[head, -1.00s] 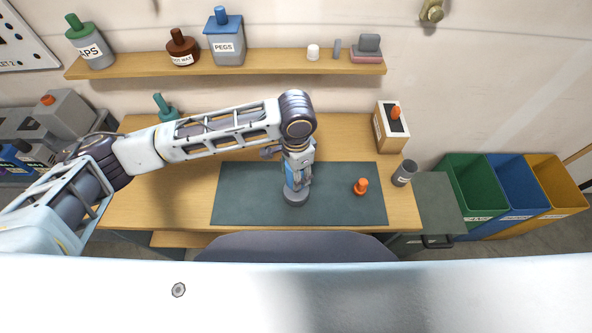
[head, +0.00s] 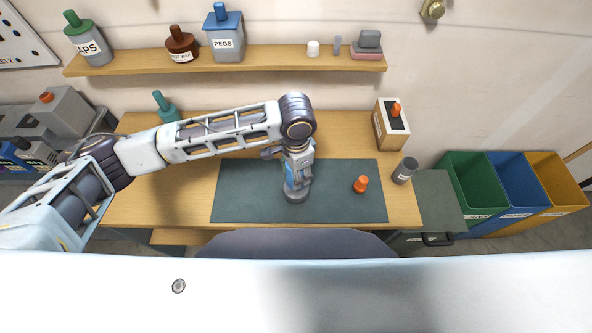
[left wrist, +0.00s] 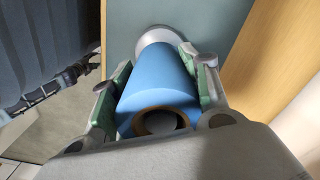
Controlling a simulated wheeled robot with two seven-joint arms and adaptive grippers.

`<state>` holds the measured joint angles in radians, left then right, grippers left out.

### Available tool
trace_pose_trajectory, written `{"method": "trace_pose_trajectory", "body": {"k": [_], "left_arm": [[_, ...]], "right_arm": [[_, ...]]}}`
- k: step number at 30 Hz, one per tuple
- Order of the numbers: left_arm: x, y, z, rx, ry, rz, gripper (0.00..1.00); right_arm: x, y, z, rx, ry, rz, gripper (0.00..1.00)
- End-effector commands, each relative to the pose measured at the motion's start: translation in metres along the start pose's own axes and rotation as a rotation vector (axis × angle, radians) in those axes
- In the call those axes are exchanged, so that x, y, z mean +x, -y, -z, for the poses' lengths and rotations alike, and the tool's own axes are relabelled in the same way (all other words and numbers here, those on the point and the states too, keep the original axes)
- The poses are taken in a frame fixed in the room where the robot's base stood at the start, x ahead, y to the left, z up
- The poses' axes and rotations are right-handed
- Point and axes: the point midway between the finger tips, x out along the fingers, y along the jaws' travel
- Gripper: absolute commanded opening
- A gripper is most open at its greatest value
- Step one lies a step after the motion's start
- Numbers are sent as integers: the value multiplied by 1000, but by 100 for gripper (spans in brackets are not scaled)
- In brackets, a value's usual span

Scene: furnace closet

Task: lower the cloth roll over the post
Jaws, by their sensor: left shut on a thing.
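The blue cloth roll (left wrist: 158,82) is between the two green-padded fingers of my left gripper (left wrist: 157,70), which is shut on it. Its open core faces the left wrist camera, with something greyish inside that I cannot make out clearly. The round grey base of the post (left wrist: 158,33) shows just past the roll's far end. In the head view my left gripper (head: 298,178) points down at the mat, with the grey base (head: 297,197) right below it. The roll is mostly hidden there, and the post's shaft does not show. My right gripper is not in view.
The dark mat (head: 245,193) lies on the wooden bench (head: 400,205). An orange peg-like piece (head: 360,184) stands on the mat to the right, with a grey cup (head: 405,170) beyond. A shelf (head: 270,59) with bottles runs behind. A chair back (head: 300,245) is at the front.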

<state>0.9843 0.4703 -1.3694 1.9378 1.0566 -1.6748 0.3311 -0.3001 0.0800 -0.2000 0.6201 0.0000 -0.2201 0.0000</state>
Motion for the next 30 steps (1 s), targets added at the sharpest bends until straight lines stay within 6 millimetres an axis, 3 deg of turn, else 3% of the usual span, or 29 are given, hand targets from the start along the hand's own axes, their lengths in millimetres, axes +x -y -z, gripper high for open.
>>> {"method": "trace_pose_trajectory", "body": {"k": [30], "left_arm": [[16, 0, 0, 0, 0, 0, 21]], "right_arm": [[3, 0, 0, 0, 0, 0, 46]]}}
